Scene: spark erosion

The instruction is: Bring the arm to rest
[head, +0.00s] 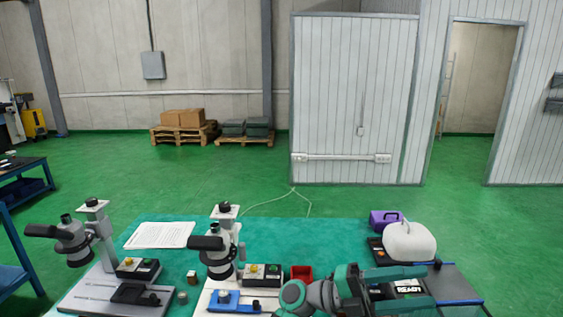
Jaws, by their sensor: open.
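My arm reaches in from the bottom edge of the head view, right of centre, in teal and grey. My gripper (428,286) points to the right, with its two teal fingers spread apart. It looks empty. A black item with white lettering shows behind the gap between the fingers; I cannot tell how far below them it is. The gripper is in front of the white rounded container (409,242). The arm hides part of the table's front right area.
The teal-topped table (285,235) holds two microscope-like stands (95,240) (222,245), a paper sheet (160,235), a red bin (301,273) and a purple box (385,220). A small block (191,277) lies between the stands. The table's back middle is clear.

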